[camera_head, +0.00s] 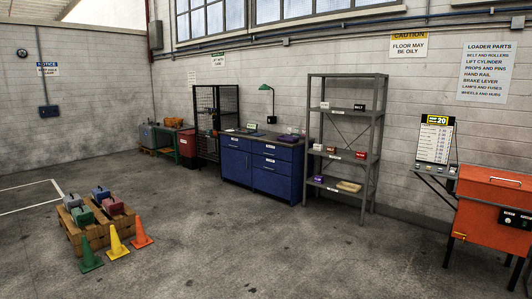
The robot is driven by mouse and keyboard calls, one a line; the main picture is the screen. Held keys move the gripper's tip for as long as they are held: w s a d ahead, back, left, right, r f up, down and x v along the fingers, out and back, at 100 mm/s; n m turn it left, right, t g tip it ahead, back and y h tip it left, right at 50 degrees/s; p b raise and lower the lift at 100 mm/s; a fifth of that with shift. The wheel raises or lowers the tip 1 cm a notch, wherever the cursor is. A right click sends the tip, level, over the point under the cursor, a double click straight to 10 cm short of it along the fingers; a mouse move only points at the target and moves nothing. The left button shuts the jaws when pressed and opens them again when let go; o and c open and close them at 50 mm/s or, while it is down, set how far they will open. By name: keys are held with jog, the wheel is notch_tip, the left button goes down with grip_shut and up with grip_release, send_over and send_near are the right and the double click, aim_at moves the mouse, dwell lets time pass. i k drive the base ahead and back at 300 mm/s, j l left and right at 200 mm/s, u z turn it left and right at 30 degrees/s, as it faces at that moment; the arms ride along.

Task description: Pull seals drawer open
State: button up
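A blue workbench cabinet (244,181) stands against the back wall near the middle of the view, some way off across the floor. Its front has several drawers and doors, with small white labels on the upper panels. The upper right drawer front (283,153) and the one below it (285,167) look flush with the cabinet. The labels are too small to read, so I cannot tell which drawer is the seals drawer. My gripper is not in this view.
A grey shelf rack (313,113) stands right of the cabinet, a black mesh cage (206,145) left of it. A wooden pallet (74,231) with several boxes and three cones, including a yellow cone (116,242), is front left. An orange chest (487,232) is right. The central floor is clear.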

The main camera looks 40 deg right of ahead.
aim_at(278, 152)
jog(key=i+l+z, duration=0.6)
jog(key=i, duration=0.25)
jog(key=i+z, duration=0.5)
jog(key=i, duration=4.8)
jog(key=i+u, duration=0.1)
jog(key=i, duration=0.8)
jog(key=i+l+u, duration=0.1)
jog(key=i, duration=0.8)
jog(key=i+l+u, duration=0.1)
jog(key=i, duration=0.8)
